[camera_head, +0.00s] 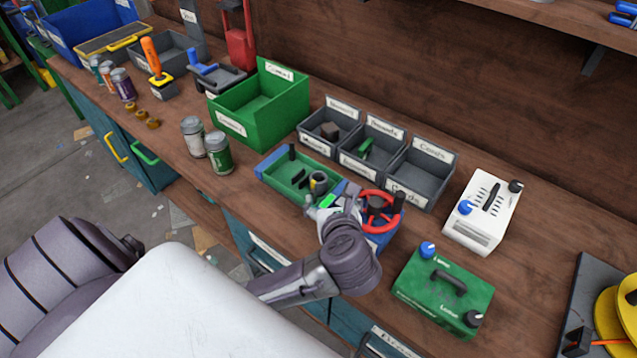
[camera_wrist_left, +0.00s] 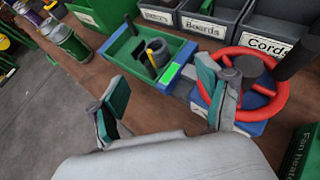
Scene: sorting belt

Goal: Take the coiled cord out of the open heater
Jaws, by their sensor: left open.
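The open heater (camera_head: 281,174) is a shallow green shell with blue at its ends, lying on the bench; it also shows in the left wrist view (camera_wrist_left: 125,48). The coiled cord (camera_head: 319,180) is a dark grey roll with a yellow band, upright at the shell's right end; it also shows in the left wrist view (camera_wrist_left: 157,54). My left gripper (camera_head: 335,203) is open and empty, in front of the heater's right end. In the left wrist view its spread fingers (camera_wrist_left: 165,100) are short of the cord and apart from it. My right gripper is not in view.
A red handwheel (camera_head: 381,207) on a blue base stands close beside my left gripper. Grey labelled bins, including Cords (camera_head: 421,175), stand behind. A green heater (camera_head: 443,288) and a white heater (camera_head: 483,211) are to the right. Two cans (camera_head: 218,154) stand to the left.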

